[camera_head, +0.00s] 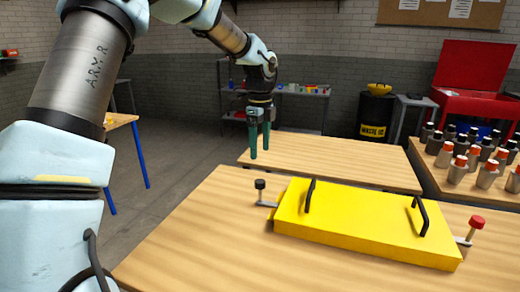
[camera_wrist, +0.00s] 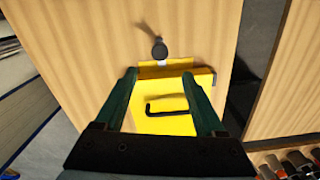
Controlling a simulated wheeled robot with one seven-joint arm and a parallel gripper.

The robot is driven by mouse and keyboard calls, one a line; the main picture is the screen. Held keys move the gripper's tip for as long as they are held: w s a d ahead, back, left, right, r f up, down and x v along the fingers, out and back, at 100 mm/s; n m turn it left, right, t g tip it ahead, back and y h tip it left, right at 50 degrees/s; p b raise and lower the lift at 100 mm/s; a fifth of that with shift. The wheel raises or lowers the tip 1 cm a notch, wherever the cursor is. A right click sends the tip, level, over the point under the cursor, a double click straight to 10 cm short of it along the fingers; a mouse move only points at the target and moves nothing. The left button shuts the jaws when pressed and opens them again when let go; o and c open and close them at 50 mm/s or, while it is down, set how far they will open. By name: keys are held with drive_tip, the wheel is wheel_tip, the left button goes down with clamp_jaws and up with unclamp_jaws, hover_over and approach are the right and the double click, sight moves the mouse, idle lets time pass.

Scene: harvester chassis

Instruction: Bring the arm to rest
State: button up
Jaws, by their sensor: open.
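My gripper (camera_head: 260,143) hangs from my arm above the wooden table, with its green fingers pointing down. It is open and empty. In the wrist view my gripper (camera_wrist: 163,88) shows two fingers spread apart over the yellow box. The yellow box (camera_head: 360,225) lies on the near table and has two black handles on top. A black-knobbed lever (camera_head: 262,190) sticks out at its left end and a red-knobbed lever (camera_head: 472,230) at its right end. The gripper is apart from the box, up and to the left of it in the head view.
The near wooden table (camera_head: 190,245) has bare room left of the box. A second table (camera_head: 330,160) stands behind. At right, a table holds several grey and orange-topped bottles (camera_head: 458,168). A red tool chest (camera_head: 475,80) and a waste barrel (camera_head: 374,112) stand farther back.

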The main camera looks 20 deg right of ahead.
drive_tip(key=s+a+f+n, duration=0.2)
drive_tip(key=a+n, duration=1.2)
drive_tip(key=a, duration=0.7)
drive_tip(key=s+a+f+n, duration=0.1)
drive_tip(key=s+a+n, duration=0.3)
drive_tip(key=a+n, duration=0.3)
drive_tip(key=s+a+n+t, duration=0.1)
drive_tip(key=s+a+n, duration=0.4)
drive_tip(key=a+n, duration=0.1)
drive_tip(key=shift+s+a+f+n+t, duration=0.3)
drive_tip(key=shift+a+f+n, duration=0.1)
drive_tip(key=shift+a, duration=0.5)
